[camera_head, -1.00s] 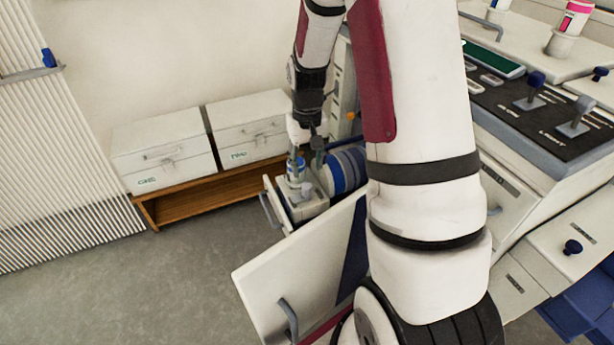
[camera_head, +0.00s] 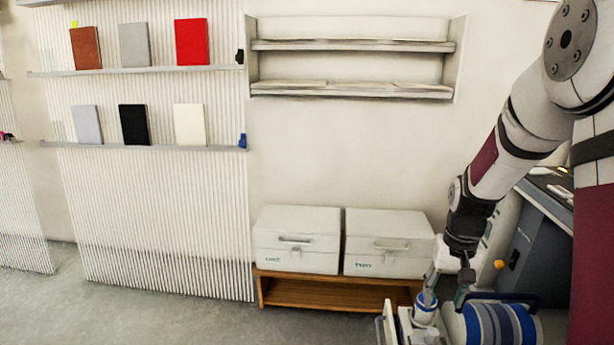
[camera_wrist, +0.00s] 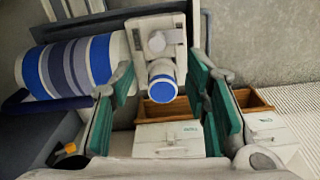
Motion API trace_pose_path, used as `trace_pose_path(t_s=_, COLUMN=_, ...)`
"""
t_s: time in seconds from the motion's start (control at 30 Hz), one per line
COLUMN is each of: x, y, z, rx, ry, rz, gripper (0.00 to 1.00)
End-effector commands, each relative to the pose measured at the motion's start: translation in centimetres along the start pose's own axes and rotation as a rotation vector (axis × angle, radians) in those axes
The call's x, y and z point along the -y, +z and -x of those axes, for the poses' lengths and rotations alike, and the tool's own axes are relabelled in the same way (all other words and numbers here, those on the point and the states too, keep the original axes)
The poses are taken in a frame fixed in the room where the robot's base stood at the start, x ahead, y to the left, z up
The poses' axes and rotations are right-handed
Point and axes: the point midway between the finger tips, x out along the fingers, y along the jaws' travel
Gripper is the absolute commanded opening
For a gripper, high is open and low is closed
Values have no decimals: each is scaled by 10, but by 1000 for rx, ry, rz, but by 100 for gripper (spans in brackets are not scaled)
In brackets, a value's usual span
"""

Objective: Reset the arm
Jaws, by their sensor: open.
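My arm reaches in from the right edge of the head view.
A blue-and-white striped roll (camera_head: 500,325) lies right beside the gripper. Two white boxes (camera_head: 297,262) (camera_head: 388,265) sit on a wooden bench (camera_head: 335,291) behind. Wall racks hold several books (camera_head: 191,42). The floor (camera_head: 140,315) at left is clear.

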Motion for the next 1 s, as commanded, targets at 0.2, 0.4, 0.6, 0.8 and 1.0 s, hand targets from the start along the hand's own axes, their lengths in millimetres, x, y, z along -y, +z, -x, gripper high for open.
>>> trace_pose_path(t_s=0.2, x=24, y=41, z=62, rx=-20, ry=-6, rz=54, gripper=43)
trace_pose_path(t_s=0.4, x=41, y=95, z=112, rx=-31, ry=-10, rz=107, gripper=43)
trace_pose_path(t_s=0.6, x=51, y=155, z=148, rx=-42, ry=-9, rz=162, gripper=43)
trace_pose_path(t_s=0.8, x=53, y=217, z=169, rx=-53, ry=-7, rz=216, gripper=43)
trace_pose_path(t_s=1.0, x=49, y=271, z=177, rx=-63, ry=-4, rz=260, gripper=43)
